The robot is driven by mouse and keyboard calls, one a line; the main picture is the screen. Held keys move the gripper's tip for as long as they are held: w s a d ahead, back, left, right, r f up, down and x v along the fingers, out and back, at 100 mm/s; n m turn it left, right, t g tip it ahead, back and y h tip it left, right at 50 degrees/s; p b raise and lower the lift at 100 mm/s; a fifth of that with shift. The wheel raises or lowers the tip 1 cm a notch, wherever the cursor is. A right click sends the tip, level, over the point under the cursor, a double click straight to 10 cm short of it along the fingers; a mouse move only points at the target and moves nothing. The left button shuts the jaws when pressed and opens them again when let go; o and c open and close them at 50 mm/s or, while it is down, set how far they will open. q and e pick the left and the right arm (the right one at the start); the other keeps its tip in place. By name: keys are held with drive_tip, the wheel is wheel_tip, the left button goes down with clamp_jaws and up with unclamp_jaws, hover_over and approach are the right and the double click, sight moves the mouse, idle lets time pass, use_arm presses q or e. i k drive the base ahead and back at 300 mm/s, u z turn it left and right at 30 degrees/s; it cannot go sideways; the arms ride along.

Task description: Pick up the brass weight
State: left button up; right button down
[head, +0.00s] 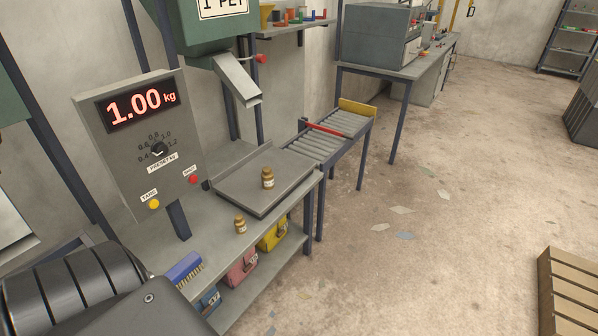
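Two small brass weights are in the head view, both upright with a pale label on the front. One brass weight (267,178) stands on the flat grey scale plate (235,186). The other brass weight (240,225) stands on the grey bench top (215,237), in front of the plate and nearer to me. The scale display (141,102) reads 1.00 kg in red. Neither of my grippers is in view, and nothing touches either weight.
A blue brush (184,267) lies on the bench's near end. Coloured bags, including a yellow one (272,236), sit on the shelf below. A metal chute (237,80) hangs above the plate. A roller conveyor (325,137) stands behind. Floor to the right is mostly open.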

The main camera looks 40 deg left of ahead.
sight(268, 182)
drive_tip(key=u, duration=0.25)
drive_tip(key=i, duration=0.95)
drive_tip(key=u, duration=0.45)
